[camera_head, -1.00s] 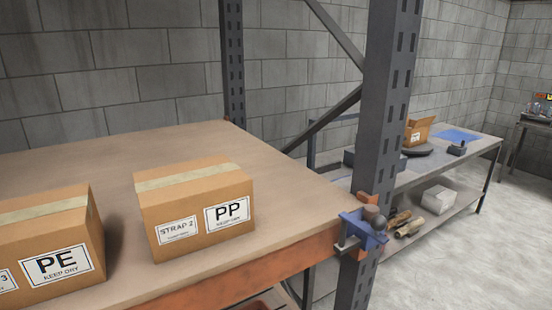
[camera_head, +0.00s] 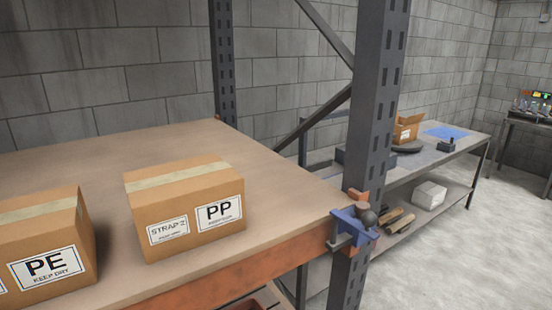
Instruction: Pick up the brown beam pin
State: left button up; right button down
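A small brown, rounded piece (camera_head: 362,208), which looks like the beam pin, sits in a blue bracket (camera_head: 343,227) at the right end of the orange shelf beam (camera_head: 240,270). A dark round knob (camera_head: 369,219) is close beside it and partly overlaps it. The bracket is at the front of the dark grey rack post (camera_head: 378,100). The piece is small here, so its full shape and seating cannot be told. Neither of my grippers is in view.
Cartons marked PE (camera_head: 45,240) and PP (camera_head: 185,205) stand on the wooden shelf (camera_head: 130,150). A grey workbench (camera_head: 420,160) behind the post holds an open carton (camera_head: 407,128). Its lower shelf carries a white box (camera_head: 429,195). The concrete floor (camera_head: 470,260) at right is clear.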

aim_at(361, 207)
jog(key=u, duration=0.3)
jog(key=l+u, duration=0.5)
jog(key=k+l+u, duration=0.1)
jog(key=l+u, duration=0.35)
jog(key=l, duration=0.25)
